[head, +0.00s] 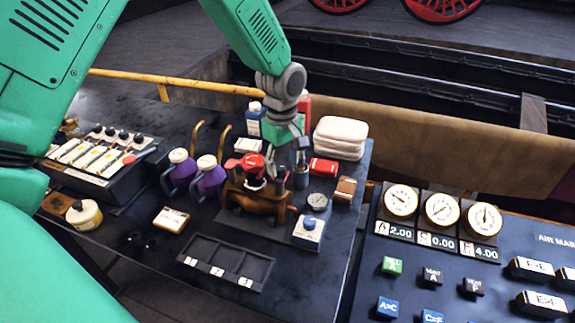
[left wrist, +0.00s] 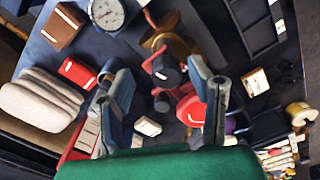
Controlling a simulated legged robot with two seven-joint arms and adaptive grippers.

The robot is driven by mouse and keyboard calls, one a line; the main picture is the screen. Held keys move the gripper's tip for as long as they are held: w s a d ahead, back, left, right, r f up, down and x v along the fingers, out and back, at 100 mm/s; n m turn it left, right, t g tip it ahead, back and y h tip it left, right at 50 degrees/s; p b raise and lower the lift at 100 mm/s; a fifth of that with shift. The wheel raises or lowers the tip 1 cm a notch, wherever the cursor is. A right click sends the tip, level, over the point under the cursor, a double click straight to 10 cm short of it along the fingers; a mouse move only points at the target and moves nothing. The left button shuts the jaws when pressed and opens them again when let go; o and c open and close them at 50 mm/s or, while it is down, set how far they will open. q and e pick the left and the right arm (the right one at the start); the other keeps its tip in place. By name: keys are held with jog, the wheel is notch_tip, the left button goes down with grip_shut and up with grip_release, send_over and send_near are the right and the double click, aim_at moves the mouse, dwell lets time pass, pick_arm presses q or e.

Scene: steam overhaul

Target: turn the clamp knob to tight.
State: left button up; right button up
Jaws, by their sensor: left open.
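A bronze fixture (head: 255,200) stands on the dark bench with a round red knob or handwheel (head: 252,163) on top. In the left wrist view, a dark round knob (left wrist: 167,70) with a red part beside it shows between the fingers, and a red curved piece (left wrist: 192,107) lies close to one finger. I cannot tell for sure which is the clamp knob. My left gripper (head: 286,165) is above the fixture's right side, pointing down; in the left wrist view (left wrist: 165,92) its fingers are apart and nothing is visibly held. My right gripper is not in view.
Purple bottles (head: 210,178) stand left of the fixture. An empty tray (head: 226,262) lies in front. A gauge panel (head: 440,228) fills the right.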

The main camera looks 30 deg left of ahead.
pick_arm(q)
jog(key=a+f, duration=0.2)
jog(key=a, duration=0.1)
jog(key=shift+s+f, duration=0.2)
jog(key=shift+w+d, duration=0.1)
jog(key=shift+d, duration=0.3)
jog(key=d, duration=0.3)
jog(key=shift+r, duration=0.4)
grip_shut()
jog(key=shift+a, duration=0.8)
jog(key=shift+a+f, duration=0.1)
jog(key=shift+a, duration=0.15)
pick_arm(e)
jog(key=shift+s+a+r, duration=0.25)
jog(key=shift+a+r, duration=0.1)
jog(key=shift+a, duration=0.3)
